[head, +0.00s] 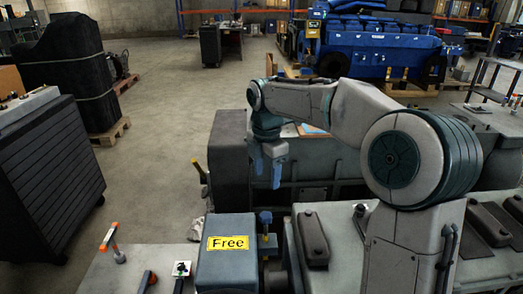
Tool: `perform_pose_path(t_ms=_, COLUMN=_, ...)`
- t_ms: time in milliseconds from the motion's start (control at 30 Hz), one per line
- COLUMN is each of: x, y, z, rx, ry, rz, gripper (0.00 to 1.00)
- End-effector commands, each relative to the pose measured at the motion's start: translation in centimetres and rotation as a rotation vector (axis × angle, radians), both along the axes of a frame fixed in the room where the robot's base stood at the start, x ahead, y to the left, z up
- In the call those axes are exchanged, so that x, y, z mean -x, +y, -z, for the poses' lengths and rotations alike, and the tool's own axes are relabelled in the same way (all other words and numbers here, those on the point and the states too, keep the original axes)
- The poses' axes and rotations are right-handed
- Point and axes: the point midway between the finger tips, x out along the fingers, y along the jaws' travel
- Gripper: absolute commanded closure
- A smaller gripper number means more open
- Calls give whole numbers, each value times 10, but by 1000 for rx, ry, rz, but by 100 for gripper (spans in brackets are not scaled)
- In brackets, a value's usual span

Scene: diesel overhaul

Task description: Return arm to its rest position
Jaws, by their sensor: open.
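My arm rises from the lower right of the head view and bends over to the left at the elbow. My gripper (267,168) hangs at its end, pointing down, with blue fingers. It is open and nothing shows between the fingers. The gripper appears apart from both.
A workbench (110,272) with a hammer-like orange-ended tool (113,241) is at the front left. A dark drawer cabinet (50,170) stands left. A covered object on a pallet (68,70) and a blue engine (370,50) are further back. The floor (165,130) between is clear.

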Motion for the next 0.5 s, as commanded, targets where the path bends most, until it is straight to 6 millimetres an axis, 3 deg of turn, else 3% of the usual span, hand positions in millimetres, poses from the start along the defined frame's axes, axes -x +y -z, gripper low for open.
perform_pose_path(t_ms=167, x=34, y=-7, z=-1, rx=58, ry=-41, rz=241, gripper=44)
perform_pose_path(t_ms=500, x=130, y=-55, z=3, rx=47, ry=-191, rz=1023, gripper=44)
